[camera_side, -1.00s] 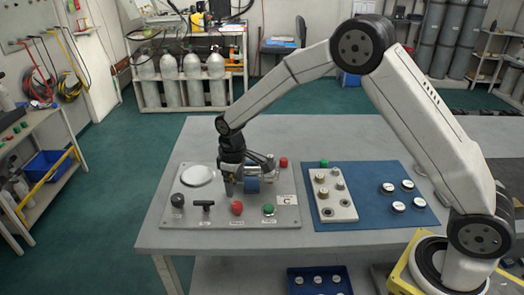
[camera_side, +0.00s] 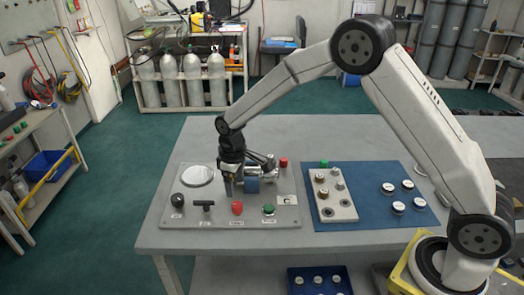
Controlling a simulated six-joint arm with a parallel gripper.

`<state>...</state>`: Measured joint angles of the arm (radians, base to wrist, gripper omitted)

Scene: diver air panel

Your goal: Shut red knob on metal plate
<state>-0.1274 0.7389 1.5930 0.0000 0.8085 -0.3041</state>
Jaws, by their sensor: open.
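The metal plate (camera_side: 180,220) lies flat on the left part of the grey table. A red knob (camera_side: 237,208) stands near the plate's front edge, between a black T-handle (camera_side: 204,205) and a green knob (camera_side: 269,209). A second red knob (camera_side: 283,162) is at the plate's back right. My gripper (camera_side: 238,189) is open and points down over the middle of the plate, behind the front red knob and apart from it in the picture. Whether the fingers touch anything is unclear.
A black ball knob (camera_side: 177,200) and a round white dial (camera_side: 198,175) are on the plate's left. A blue mat (camera_side: 375,220) to the right bears a light block (camera_side: 335,208) and several round white-topped parts. The table behind the plate is clear.

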